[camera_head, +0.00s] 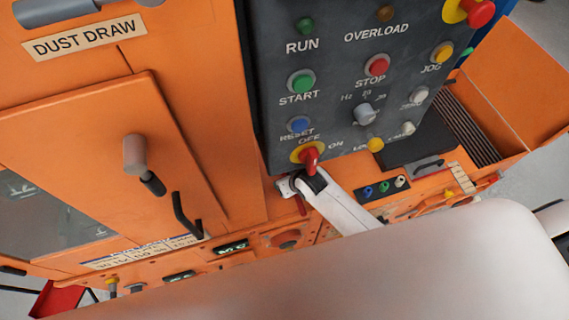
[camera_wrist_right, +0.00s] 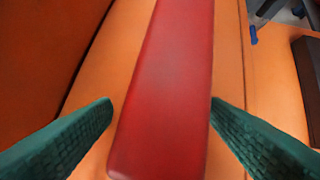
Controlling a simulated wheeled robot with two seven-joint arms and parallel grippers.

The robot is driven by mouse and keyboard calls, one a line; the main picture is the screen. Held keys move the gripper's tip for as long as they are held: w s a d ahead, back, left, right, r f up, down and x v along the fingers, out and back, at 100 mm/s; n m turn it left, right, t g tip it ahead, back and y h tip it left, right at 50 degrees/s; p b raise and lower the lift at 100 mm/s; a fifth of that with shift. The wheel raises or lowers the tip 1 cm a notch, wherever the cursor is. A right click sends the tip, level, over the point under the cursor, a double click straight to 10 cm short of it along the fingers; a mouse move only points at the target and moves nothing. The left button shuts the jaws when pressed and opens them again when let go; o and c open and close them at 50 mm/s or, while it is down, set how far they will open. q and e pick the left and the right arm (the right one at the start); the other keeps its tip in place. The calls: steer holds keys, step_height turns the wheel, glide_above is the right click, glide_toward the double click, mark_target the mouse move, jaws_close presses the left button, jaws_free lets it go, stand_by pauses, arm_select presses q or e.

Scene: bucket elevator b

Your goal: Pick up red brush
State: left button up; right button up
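In the right wrist view, a long red bar (camera_wrist_right: 172,85), which looks like the red brush's handle, runs up the picture over an orange surface. My right gripper (camera_wrist_right: 162,103) is open, with its green ridged fingers on either side of the bar. A narrow gap shows at the left finger; the right fingertip is at the bar's edge, and I cannot tell whether it touches. No bristles show. In the head view, a white arm link of mine reaches below the control panel; its fingers are hidden there. My left gripper is not in view.
An orange machine fills the head view. Its dark control panel (camera_head: 335,75) carries several buttons and a red rotary switch (camera_head: 310,158) close above my arm link. An orange door (camera_head: 100,150) with handles stands at the left. An open orange bin (camera_head: 520,90) is at the right.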

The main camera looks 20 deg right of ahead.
steer(key=c, duration=1.2)
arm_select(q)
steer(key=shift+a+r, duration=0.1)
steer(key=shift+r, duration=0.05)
arm_select(e)
steer(key=shift+d, duration=0.1)
